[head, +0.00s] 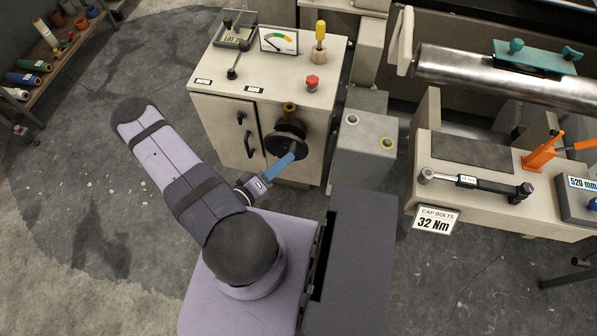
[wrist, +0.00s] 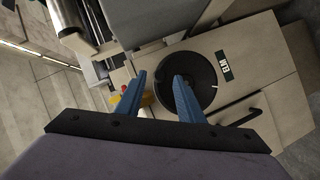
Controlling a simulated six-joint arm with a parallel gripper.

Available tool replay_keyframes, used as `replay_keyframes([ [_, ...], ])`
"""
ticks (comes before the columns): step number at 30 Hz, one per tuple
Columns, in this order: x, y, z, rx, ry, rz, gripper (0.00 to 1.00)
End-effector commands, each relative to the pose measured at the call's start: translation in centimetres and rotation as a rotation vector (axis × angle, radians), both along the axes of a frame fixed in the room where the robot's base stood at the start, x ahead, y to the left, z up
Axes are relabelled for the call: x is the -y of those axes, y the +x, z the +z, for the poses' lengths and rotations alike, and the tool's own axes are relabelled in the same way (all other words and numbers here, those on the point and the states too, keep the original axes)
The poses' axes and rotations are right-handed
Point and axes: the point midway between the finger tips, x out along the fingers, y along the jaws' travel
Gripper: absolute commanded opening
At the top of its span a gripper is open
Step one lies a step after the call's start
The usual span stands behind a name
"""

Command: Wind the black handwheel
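In the wrist view the handwheel (wrist: 196,68) lies beyond my gripper (wrist: 160,75), whose two fingers stand apart with nothing seen held. Whether any finger touches the wheel I cannot tell.
The cabinet (head: 218,120) has black door handles (head: 248,145). A grey box (head: 364,150) stands close to the wheel's right. Open floor (head: 80,170) lies left.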

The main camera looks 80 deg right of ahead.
Motion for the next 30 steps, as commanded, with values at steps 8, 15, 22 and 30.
replay_keyframes([
  [8,2.7,-1.4,-0.9,0.002,-0.001,-0.004,0.34],
  [15,3.5,-1.6,-0.9,0.001,-0.001,0.001,0.34],
  [22,3.7,-1.7,-1.0,0.000,0.000,0.001,0.34],
  [30,3.6,-1.7,-1.0,0.000,0.000,0.001,0.01],
])
